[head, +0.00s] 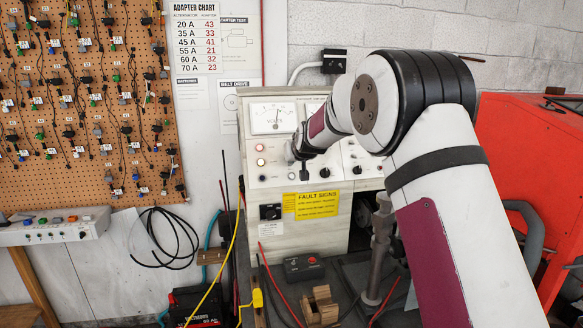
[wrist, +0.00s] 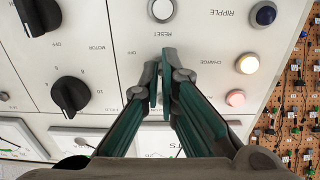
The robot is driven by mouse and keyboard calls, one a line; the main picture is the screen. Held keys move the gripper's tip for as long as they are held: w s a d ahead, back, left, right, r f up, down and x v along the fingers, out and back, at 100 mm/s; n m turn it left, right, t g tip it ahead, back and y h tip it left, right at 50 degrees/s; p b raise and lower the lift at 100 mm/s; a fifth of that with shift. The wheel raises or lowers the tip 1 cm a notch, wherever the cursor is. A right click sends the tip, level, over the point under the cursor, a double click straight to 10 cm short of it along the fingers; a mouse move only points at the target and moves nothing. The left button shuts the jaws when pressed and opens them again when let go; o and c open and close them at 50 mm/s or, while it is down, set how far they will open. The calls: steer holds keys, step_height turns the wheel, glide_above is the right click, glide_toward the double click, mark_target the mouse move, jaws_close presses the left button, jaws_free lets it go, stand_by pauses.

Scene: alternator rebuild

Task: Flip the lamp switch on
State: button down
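My gripper (wrist: 160,80) points at the test bench's white panel (wrist: 110,30). In the wrist view the tips overlap the panel just below the RESET button (wrist: 162,10); contact cannot be told. In the head view my gripper (head: 303,155) is at the panel, right of the indicator lights (head: 260,147), partly hidden by my arm. No switch in view is legibly marked as the lamp switch. A black switch box (head: 270,212) sits low on the bench front, beside the yellow FAULT SIGNS label (head: 317,204).
Black rotary knobs (wrist: 70,93) are left of my fingers; lit CHARGE (wrist: 247,64) and pink (wrist: 235,97) lights are right. A voltmeter (head: 272,118) is above. A small black box (head: 304,267), red cables and a metal post (head: 379,250) occupy the bench below. A red cabinet (head: 530,150) stands right.

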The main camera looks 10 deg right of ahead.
steer(key=shift+w+a+r+g+b, duration=0.15)
steer(key=shift+w+r+g+b, duration=0.2)
steer(key=shift+g+b, duration=0.9)
steer(key=shift+w+a+r+g+b, duration=0.25)
steer(key=shift+g+b, duration=0.6)
steer(key=shift+b, duration=0.7)
steer(key=shift+r+b, duration=0.1)
steer(key=shift+b, duration=0.25)
steer(key=c, duration=1.8)
jaws_free()
steer(key=shift+r, duration=0.1)
steer(key=shift+g, duration=0.3)
steer(key=v, duration=0.8)
steer(key=d+v, duration=0.1)
steer(key=v, duration=0.3)
steer(key=shift+s, duration=0.1)
